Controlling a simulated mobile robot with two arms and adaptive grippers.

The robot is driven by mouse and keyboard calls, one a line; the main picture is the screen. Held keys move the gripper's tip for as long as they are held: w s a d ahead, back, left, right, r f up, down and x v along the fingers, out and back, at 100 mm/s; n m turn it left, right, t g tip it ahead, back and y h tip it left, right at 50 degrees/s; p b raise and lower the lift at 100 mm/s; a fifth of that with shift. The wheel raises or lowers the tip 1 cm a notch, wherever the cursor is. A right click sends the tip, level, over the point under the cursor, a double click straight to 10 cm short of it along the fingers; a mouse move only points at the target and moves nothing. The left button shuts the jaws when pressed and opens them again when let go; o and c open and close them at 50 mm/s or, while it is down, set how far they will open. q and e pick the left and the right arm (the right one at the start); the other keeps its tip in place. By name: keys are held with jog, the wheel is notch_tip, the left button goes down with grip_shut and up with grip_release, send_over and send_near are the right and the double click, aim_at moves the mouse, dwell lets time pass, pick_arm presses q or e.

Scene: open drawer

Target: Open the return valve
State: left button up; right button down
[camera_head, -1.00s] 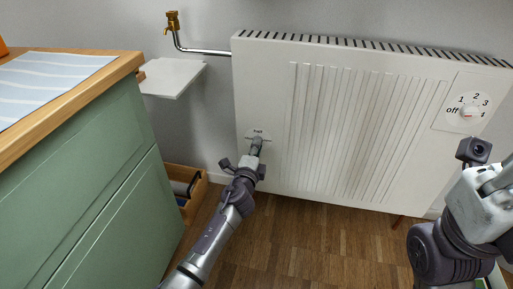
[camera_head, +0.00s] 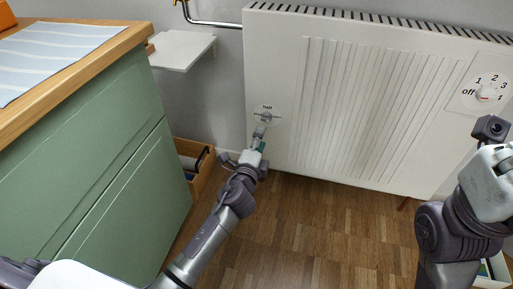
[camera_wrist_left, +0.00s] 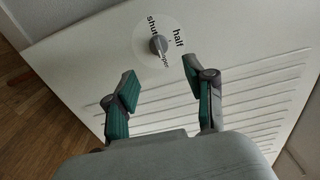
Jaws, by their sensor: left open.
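The return valve is a grey knob (camera_wrist_left: 158,44) on a round white dial (camera_head: 267,116) low at the left end of the white radiator (camera_head: 350,110). In the left wrist view the dial reads "shut", "half" and "open"; the exact setting of the knob is hard to tell. My left gripper (camera_wrist_left: 160,78) is open and empty. Its two green-padded fingers are spread below the knob in that view, apart from it. In the head view the left gripper (camera_head: 261,139) is just below the dial. My right arm shows at the right edge, its fingers out of view.
A numbered thermostat dial (camera_head: 485,95) is at the radiator's upper right. A green cabinet (camera_head: 90,150) with a wooden top stands at left. A small white shelf (camera_head: 182,50) and a wooden box (camera_head: 196,172) are between cabinet and radiator. The wooden floor (camera_head: 300,235) in front is clear.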

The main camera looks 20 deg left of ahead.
pick_arm(q)
jog(key=s, duration=0.4)
jog(key=shift+s+d, duration=0.1)
jog(key=shift+s, duration=0.05)
